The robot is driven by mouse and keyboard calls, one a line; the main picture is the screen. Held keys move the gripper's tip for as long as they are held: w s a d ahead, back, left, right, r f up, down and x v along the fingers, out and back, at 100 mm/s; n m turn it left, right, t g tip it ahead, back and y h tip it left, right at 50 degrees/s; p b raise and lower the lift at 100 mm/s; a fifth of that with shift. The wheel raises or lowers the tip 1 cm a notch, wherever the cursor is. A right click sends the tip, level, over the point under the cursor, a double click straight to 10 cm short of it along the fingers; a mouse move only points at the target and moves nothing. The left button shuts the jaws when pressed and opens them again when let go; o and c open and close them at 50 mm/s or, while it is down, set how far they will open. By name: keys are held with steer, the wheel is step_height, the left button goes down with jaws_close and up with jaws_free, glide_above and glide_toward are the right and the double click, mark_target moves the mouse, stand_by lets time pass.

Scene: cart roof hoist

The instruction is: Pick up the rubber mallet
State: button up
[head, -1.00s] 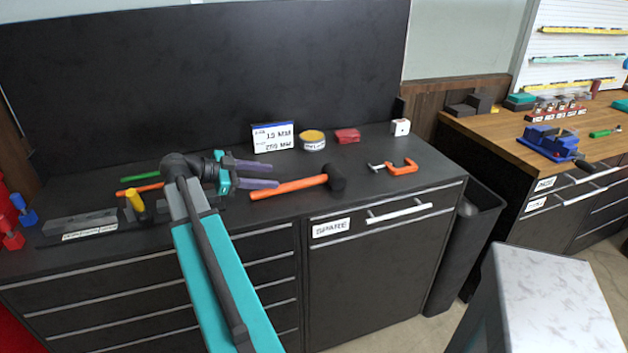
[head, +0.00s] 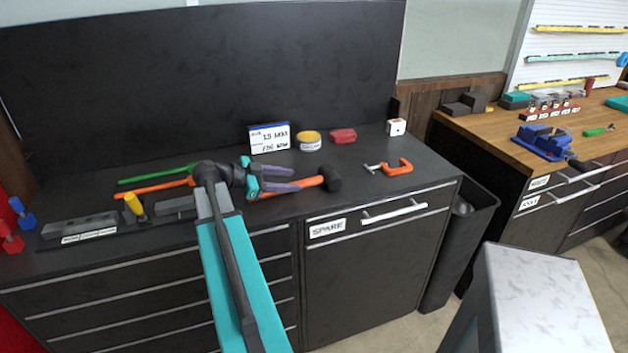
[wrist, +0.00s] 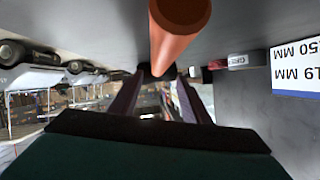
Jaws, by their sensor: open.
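The rubber mallet lies on the dark bench top, its black head (head: 331,179) to the right and its orange handle (head: 305,183) running left behind my fingers. My gripper (head: 296,179) is open, its purple fingers pointing right along the handle towards the head. In the wrist view the handle (wrist: 178,30) comes in large from the top edge, and its far part lines up with the gap between my fingers (wrist: 160,88). I cannot tell whether the fingers straddle it. They are not closed on it. Part of the handle is hidden by my gripper in the head view.
Behind stand a sign card (head: 269,139), a yellow-topped tin (head: 310,141) and a red item (head: 343,135). An orange clamp (head: 395,167) lies to the right. Green and orange tools (head: 150,177) and a yellow-handled tool (head: 133,204) lie left. The bench front between mallet and clamp is clear.

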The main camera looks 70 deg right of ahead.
mark_target(302, 182)
steer(key=shift+s, duration=0.1)
stand_by(0.3)
steer(key=shift+p+x, duration=0.6)
steer(key=shift+x, duration=0.3)
steer(key=shift+p+x, duration=0.7)
steer(key=shift+x, duration=1.05)
steer(key=shift+a+f, duration=0.1)
jaws_close()
